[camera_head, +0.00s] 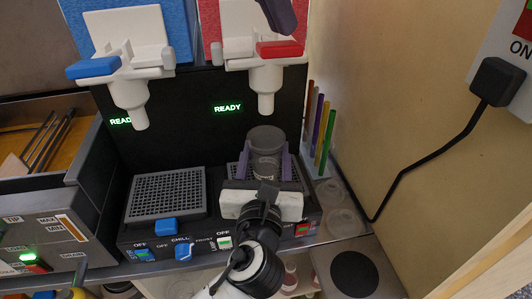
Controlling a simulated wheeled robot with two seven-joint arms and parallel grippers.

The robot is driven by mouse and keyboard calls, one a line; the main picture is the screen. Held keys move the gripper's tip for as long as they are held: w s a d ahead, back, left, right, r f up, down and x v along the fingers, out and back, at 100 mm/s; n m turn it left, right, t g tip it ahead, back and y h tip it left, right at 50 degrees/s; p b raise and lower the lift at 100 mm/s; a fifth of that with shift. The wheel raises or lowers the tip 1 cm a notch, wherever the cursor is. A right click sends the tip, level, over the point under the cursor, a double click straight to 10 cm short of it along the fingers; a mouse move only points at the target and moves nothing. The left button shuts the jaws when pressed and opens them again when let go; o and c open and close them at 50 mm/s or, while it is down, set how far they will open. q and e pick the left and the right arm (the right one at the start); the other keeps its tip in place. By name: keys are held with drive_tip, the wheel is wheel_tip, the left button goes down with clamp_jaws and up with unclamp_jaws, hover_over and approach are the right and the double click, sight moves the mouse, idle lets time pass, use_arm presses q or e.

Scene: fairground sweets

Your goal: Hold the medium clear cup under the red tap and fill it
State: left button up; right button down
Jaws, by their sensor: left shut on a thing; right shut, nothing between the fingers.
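The clear cup (265,138) looks grey and see-through and stands upright below the nozzle of the red tap (266,88). My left gripper (266,168) is shut on the cup, one finger on each side, over the right drip grate. A small gap shows between cup rim and nozzle. No stream is visible, and I cannot tell what the cup holds. My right gripper (281,20) is shut and empty at the top edge, just above the red lever (280,48). I cannot tell whether it touches the lever.
A blue tap (130,95) stands to the left over its own drip grate (167,195). Coloured straws (320,125) and clear lids or cups (340,222) sit right of the machine. A black cable (420,165) hangs along the right wall.

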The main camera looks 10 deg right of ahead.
sight(274, 44)
drive_tip(key=shift+w+f, duration=0.15)
drive_tip(key=shift+f, duration=2.05)
idle(4.6)
wheel_tip(274, 44, up, 9)
drive_tip(key=shift+r, duration=0.1)
idle(0.7)
